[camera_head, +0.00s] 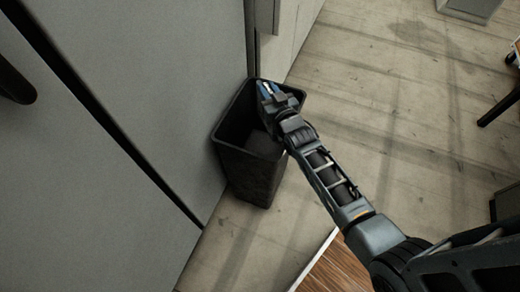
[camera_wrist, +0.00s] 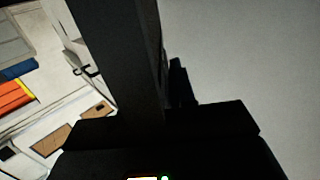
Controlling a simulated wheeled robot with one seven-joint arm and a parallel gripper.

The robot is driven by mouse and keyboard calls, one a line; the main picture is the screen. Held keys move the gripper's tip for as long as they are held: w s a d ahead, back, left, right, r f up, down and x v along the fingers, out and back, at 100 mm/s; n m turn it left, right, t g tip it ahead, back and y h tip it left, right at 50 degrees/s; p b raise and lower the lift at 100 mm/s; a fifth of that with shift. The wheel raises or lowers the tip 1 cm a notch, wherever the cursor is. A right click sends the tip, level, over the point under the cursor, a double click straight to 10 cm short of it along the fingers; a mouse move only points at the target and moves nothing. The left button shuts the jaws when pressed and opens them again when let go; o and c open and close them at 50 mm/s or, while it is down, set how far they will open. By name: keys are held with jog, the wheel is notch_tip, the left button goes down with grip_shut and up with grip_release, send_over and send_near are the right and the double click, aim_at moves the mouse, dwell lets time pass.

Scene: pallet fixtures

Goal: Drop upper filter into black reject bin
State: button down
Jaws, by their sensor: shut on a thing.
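The black reject bin (camera_head: 248,175) stands upright on the floor against the grey panels, open at the top. My gripper (camera_head: 266,92) reaches over the far part of its mouth. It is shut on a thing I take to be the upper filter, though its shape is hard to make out. A small blue and pale patch shows at the fingers, and I cannot tell whether it is filter or gripper. In the wrist view large dark shapes fill the middle, and I cannot separate filter from fingers. The bin's inside is dark and partly hidden by my arm.
Tall grey panels (camera_head: 130,80) rise close on the bin's left side. A wooden surface (camera_head: 338,268) lies at the bottom. A dark-legged piece of furniture (camera_head: 498,108) stands at the right edge. The concrete floor (camera_head: 400,130) right of the bin is clear.

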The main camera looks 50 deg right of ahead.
jog(key=c, duration=0.8)
grip_release()
jog(key=shift+c, duration=0.2)
jog(key=v, duration=0.7)
jog(key=shift+s+a, duration=0.15)
jog(key=shift+s, duration=0.25)
